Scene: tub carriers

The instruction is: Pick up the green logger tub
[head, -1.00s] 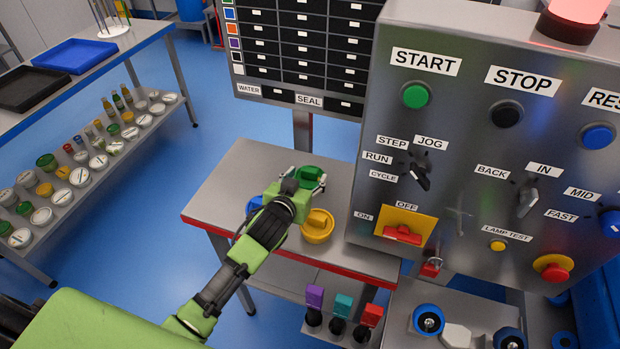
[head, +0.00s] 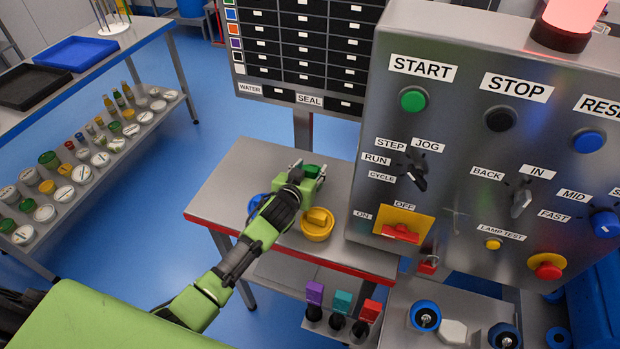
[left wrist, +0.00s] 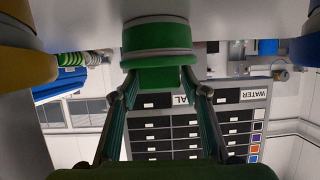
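The green logger tub (head: 312,171) stands on the steel side table, mostly hidden behind my left gripper (head: 308,171) in the head view. In the left wrist view, which is upside down, the green tub (left wrist: 158,42) is straight ahead, with its darker green top between my left fingertips (left wrist: 161,94). The fingers are spread, one on each side of it and very close. I cannot tell whether they touch it. The tub appears to rest on the table. My right gripper is not in view.
A yellow tub (head: 317,226) and a blue tub (head: 256,203) stand close by on the same table (head: 235,178). The control panel (head: 455,150) rises just right of it. A rack of black drawers (head: 300,45) stands behind.

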